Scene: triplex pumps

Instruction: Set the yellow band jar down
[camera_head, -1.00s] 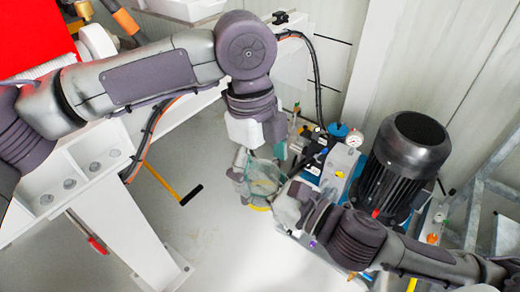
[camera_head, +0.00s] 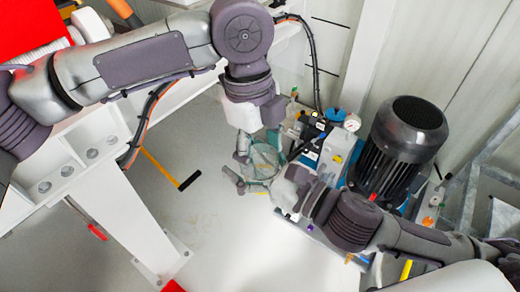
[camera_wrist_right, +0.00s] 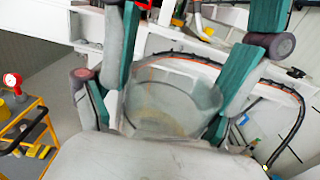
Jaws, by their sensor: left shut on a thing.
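The jar (camera_head: 265,160) is a clear, greenish, round vessel held in the air above the pale floor, left of the pump unit in the head view. Its yellow band is hard to make out now. My left gripper (camera_head: 243,168) hangs down from above and is shut on the jar. My right gripper (camera_head: 282,178) reaches in from the lower right, close against the jar's side. In the right wrist view the jar (camera_wrist_right: 172,100) sits between teal-padded fingers. Whether the right fingers press on it cannot be told.
A black finned motor (camera_head: 400,150) and a blue pump unit with a gauge (camera_head: 352,122) stand at the right. A white steel frame (camera_head: 125,205) is at the left. The floor below the jar is clear.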

